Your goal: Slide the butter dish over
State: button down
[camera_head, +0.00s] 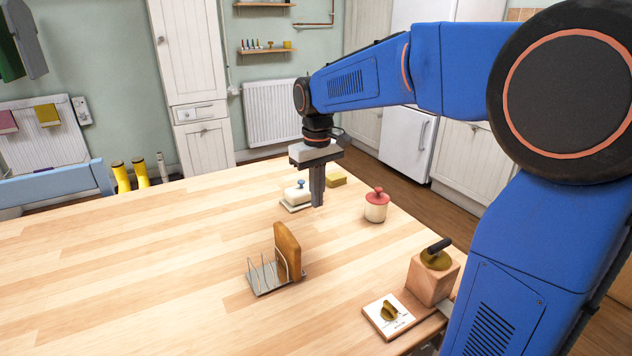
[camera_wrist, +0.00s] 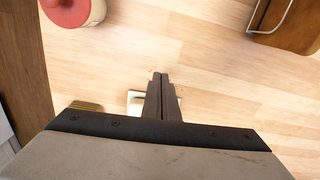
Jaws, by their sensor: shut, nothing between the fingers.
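The butter dish (camera_head: 297,195) is white with a blue knob and sits on a pale base on the wooden table. In the wrist view only a white part of the butter dish (camera_wrist: 135,99) shows, mostly hidden behind my fingers. My gripper (camera_head: 317,204) points down, shut and empty, and appears just right of the dish in the head view. In the wrist view the fingertips of my gripper (camera_wrist: 160,76) are together over the table. I cannot tell whether the fingers touch the dish.
A yellow block (camera_head: 336,180) lies behind the gripper. A red-lidded jar (camera_head: 376,205) stands to the right. A toast rack (camera_head: 268,278) holding a slice of bread stands in front. A wooden block with a dark handle (camera_head: 432,280) is at front right. The table's left side is clear.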

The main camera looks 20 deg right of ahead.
notch_tip(320, 180, down, 2)
jog(key=shift+f, duration=0.25)
jog(key=shift+w+a+r, duration=0.1)
jog(key=shift+w+a, duration=0.05)
jog(key=shift+w, duration=0.4)
jog(key=shift+w+a+r, duration=0.1)
jog(key=shift+w+a, duration=0.05)
jog(key=shift+w, duration=0.35)
jog(key=shift+w+a, duration=0.2)
jog(key=shift+w, duration=0.65)
jog(key=w+a, duration=0.1)
jog(key=w, duration=0.2)
jog(key=w+a, duration=0.1)
jog(key=w, duration=0.3)
jog(key=w+a, duration=0.1)
jog(key=w, duration=0.3)
jog(key=shift+w+a, duration=0.15)
jog(key=shift+w, duration=0.1)
